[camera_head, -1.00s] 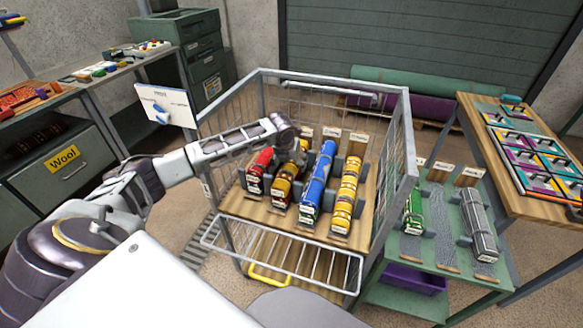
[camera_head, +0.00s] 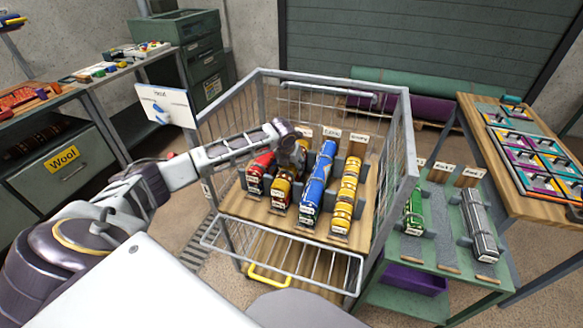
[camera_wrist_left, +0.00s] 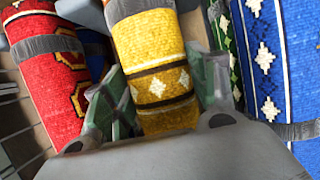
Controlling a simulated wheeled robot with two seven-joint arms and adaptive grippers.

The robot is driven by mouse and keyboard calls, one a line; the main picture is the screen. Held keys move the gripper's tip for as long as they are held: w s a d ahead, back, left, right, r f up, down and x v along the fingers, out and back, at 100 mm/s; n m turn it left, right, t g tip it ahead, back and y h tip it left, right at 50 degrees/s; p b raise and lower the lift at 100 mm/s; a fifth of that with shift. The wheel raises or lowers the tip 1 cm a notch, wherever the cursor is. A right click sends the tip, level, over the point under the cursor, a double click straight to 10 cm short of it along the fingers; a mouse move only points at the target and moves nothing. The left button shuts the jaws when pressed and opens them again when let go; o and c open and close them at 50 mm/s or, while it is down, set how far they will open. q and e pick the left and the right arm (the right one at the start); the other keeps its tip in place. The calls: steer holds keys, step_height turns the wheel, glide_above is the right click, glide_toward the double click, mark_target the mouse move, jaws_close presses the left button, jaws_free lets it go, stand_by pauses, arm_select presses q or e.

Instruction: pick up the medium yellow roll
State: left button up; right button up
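The yellow roll (camera_head: 282,187) with dark bands lies in the wire cart, between a red roll (camera_head: 262,168) and a blue roll (camera_head: 318,185). In the left wrist view the yellow roll (camera_wrist_left: 160,85) shows brown stripes and white diamonds. My left gripper (camera_wrist_left: 160,95) is over it, with its green-padded fingers apart on either side of the roll. I cannot tell whether the pads touch it. In the head view the wrist hides the roll's far part. Another yellow roll (camera_head: 346,197) lies right of the blue one. My right gripper is out of view.
The cart's wire walls (camera_head: 410,150) and grey dividers stand close around the rolls. A green-patterned roll (camera_wrist_left: 222,40) shows beside the right finger. A green rack (camera_head: 440,230) and a wooden table (camera_head: 555,205) stand to the right.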

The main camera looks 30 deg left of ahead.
arm_select(q)
steer(key=c, duration=0.6)
steer(key=shift+o, duration=0.2)
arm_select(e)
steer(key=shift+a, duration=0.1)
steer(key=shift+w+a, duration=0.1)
arm_select(q)
steer(key=shift+r, duration=0.8)
step_height(320, 180, up, 16)
steer(key=p, duration=0.1)
steer(key=shift+r, duration=0.2)
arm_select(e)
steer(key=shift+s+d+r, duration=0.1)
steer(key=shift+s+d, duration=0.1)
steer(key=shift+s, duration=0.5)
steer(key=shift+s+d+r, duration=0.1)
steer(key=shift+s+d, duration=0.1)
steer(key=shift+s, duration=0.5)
